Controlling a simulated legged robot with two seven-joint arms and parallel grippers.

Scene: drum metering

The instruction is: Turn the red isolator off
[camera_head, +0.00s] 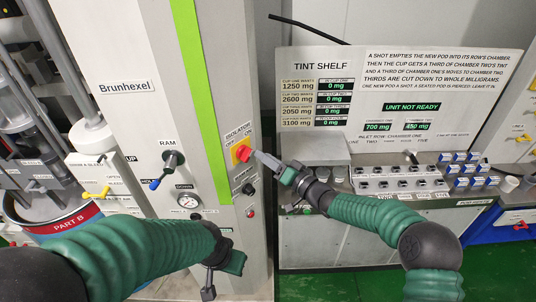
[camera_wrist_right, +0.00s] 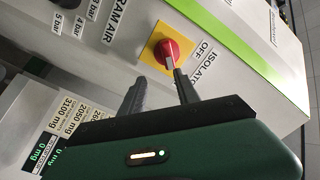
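The red isolator knob (camera_head: 242,152) sits on a yellow plate on the narrow side panel of the grey cabinet. In the right wrist view the red knob (camera_wrist_right: 167,50) shows near the middle, with ISOLATOR and OFF lettering beside it. My right gripper (camera_head: 264,160) is just right of the knob. In the wrist view its two fingers (camera_wrist_right: 157,81) are apart with nothing between them. One fingertip overlaps the knob's lower edge; I cannot tell if it touches. My left gripper (camera_head: 209,285) hangs low in front of the cabinet; its fingers are not clear.
The tint shelf (camera_head: 400,100) with pods and cups stands right. A Part B drum (camera_head: 68,226) is far left.

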